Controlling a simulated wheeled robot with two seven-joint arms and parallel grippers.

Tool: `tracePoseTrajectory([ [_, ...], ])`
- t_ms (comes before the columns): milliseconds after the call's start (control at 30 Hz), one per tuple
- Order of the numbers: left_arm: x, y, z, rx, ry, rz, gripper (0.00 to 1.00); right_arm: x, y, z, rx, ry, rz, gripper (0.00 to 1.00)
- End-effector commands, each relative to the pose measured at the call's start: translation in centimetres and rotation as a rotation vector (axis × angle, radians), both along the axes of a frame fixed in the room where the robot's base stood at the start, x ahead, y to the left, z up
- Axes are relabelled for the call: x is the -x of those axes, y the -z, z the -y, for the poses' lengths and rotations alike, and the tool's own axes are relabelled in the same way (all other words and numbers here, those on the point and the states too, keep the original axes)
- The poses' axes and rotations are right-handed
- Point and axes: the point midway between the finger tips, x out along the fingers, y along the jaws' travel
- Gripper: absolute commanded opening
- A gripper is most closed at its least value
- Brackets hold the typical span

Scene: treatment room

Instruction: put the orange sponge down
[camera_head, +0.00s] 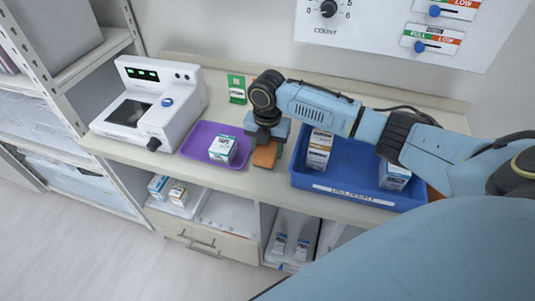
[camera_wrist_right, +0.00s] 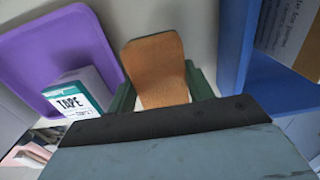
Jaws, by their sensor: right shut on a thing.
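The orange sponge (camera_head: 265,155) is between the fingers of my right gripper (camera_head: 267,142), over the counter between the purple tray and the blue bin. In the right wrist view the sponge (camera_wrist_right: 155,66) sits between the two green fingertips (camera_wrist_right: 160,95), which are shut on it. Its lower part is hidden by the gripper body. I cannot tell whether the sponge touches the counter. My left gripper is not in view.
The purple tray (camera_head: 190,150) holds a tape box (camera_head: 223,149). The blue bin (camera_head: 340,188) holds boxes, one (camera_head: 319,149) near the gripper. A white device (camera_head: 150,103) stands left, and a green card (camera_head: 237,89) behind. A narrow counter strip (camera_head: 277,180) is clear.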

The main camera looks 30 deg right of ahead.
Motion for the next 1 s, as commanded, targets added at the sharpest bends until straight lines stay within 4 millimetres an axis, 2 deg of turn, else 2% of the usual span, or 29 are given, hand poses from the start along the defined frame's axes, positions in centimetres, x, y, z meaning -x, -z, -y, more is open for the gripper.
tracePoseTrajectory([
  [100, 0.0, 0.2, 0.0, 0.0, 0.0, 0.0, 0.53, 0.1, 2.0, 0.0, 0.0, 0.0, -0.006, 0.3],
  [167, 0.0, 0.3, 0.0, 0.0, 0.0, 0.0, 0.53, 0.1, 2.6, 0.0, -0.001, 0.001, -0.003, 0.3],
  [533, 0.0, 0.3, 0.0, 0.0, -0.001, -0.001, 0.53, 0.1, 3.0, 0.0, 0.0, 0.0, -0.001, 0.3],
  [567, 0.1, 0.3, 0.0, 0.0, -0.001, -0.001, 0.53, 0.0, 3.0, 0.0, 0.0, 0.0, -0.001, 0.53],
  [700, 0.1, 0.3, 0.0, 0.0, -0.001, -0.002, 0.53, 0.0, 3.0, 0.0, 0.0, 0.0, -0.001, 0.71],
  [1000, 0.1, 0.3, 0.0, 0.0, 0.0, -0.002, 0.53, 0.0, 2.9, 0.0, 0.0, 0.0, -0.001, 0.73],
])
